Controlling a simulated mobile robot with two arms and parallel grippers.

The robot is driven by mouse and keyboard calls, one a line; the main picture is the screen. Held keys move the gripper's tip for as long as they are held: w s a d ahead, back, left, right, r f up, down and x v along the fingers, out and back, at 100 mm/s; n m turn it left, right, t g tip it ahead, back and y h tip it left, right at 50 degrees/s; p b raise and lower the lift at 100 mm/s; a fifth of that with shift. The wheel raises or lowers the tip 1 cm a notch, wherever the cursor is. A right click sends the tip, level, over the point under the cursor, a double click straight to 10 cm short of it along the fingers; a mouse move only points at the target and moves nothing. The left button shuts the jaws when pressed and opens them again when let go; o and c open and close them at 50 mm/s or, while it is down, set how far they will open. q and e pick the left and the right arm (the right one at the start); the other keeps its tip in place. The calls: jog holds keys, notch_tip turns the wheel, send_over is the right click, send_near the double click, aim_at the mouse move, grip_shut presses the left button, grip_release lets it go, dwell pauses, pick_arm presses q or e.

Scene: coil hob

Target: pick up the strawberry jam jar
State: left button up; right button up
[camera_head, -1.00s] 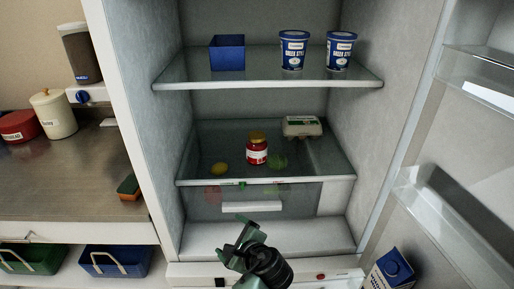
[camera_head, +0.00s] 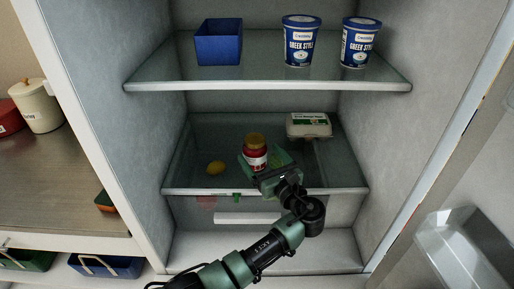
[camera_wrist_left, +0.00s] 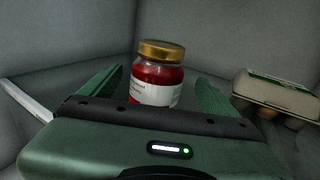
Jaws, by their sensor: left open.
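The strawberry jam jar (camera_head: 256,150) is red with a gold lid and a white label. It stands upright on the lower glass shelf of the open fridge. In the left wrist view the jar (camera_wrist_left: 157,76) stands ahead, between the lines of the two fingers, with its base hidden behind the gripper body. My left gripper (camera_head: 265,158) reaches in over the shelf's front edge from below. Its green fingers (camera_wrist_left: 160,92) are apart, one on each side of the jar, and I see no contact. My right gripper is not in view.
The upper shelf (camera_head: 262,75) holds a blue box (camera_head: 218,42) and two yogurt tubs (camera_head: 300,42). The fridge side walls bound the space.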

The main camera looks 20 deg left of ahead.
aim_at(255, 149)
pick_arm(q)
jog(key=w+a, duration=0.1)
jog(key=w+a+p, duration=0.1)
jog(key=shift+a+r, duration=0.3)
jog(key=shift+r, duration=0.05)
jog(key=x, duration=0.3)
jog(key=shift+w+f, duration=0.15)
jog(key=shift+w+a, duration=0.1)
jog(key=shift+a, duration=0.05)
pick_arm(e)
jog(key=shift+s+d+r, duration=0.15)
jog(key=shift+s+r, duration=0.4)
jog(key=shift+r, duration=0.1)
pick_arm(q)
jog(key=c, duration=2)
grip_shut()
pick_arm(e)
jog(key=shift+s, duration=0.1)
